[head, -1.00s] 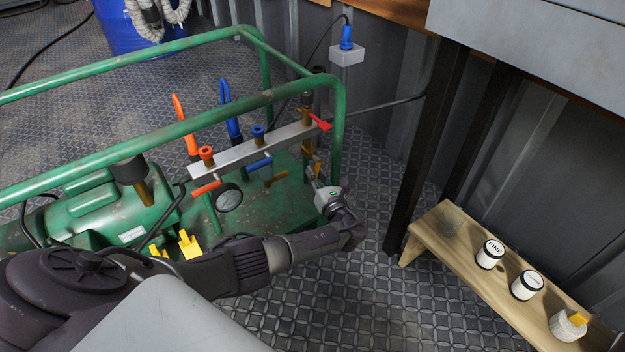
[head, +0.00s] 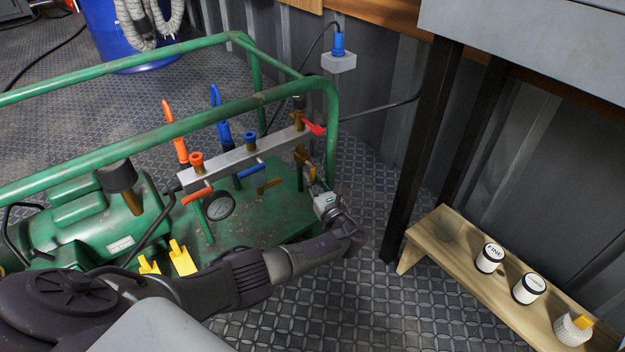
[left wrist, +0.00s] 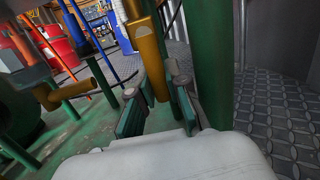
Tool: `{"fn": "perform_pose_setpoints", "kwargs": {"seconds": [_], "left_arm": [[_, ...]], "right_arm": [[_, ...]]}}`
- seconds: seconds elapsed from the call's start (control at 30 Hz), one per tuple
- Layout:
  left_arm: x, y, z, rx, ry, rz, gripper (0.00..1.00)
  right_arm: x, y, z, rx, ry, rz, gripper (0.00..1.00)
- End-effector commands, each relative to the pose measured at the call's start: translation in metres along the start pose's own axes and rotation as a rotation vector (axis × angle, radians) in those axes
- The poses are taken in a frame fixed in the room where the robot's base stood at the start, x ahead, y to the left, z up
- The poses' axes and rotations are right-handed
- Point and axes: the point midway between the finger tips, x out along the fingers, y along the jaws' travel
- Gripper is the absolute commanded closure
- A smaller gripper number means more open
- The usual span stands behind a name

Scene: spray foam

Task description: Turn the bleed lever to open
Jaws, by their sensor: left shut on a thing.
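The grey manifold bar (head: 235,162) stands on the green machine and carries several valves. An orange lever (head: 197,196), a blue lever (head: 250,170) and a red lever (head: 316,128) sit along it; no label tells which is the bleed lever. A yellow lever hangs upright below the bar's right end, and shows large in the left wrist view (left wrist: 147,55). My left gripper (head: 316,185) is at its lower end, fingers (left wrist: 158,108) on both sides, shut on it. The contact is partly hidden. My right gripper is out of view.
Green frame tubes (head: 332,140) run around the machine, one close beside my left gripper. A pressure gauge (head: 220,206) and yellow tabs (head: 182,258) sit nearer. A wooden bench (head: 440,240) with jars stands right. Patterned floor lies open between.

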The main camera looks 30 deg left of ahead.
Motion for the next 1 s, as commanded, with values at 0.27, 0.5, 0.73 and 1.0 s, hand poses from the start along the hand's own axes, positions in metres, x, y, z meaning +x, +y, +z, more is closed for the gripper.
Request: {"fn": "perform_pose_setpoints", "kwargs": {"seconds": [0.27,0.5,0.73,1.0], "left_arm": [[-0.001,-0.001,0.000,-0.001,0.002,-0.004,0.59],[-0.002,-0.002,0.001,-0.002,0.001,-0.006,0.59],[-0.028,-0.003,0.000,-0.004,0.003,-0.011,0.59],[-0.068,-0.001,-0.001,-0.001,0.002,-0.005,0.59]], "right_arm": [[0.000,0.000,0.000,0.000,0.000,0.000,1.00],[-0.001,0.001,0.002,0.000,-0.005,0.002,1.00],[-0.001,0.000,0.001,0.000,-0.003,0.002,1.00],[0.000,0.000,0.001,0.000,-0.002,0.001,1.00]]}}
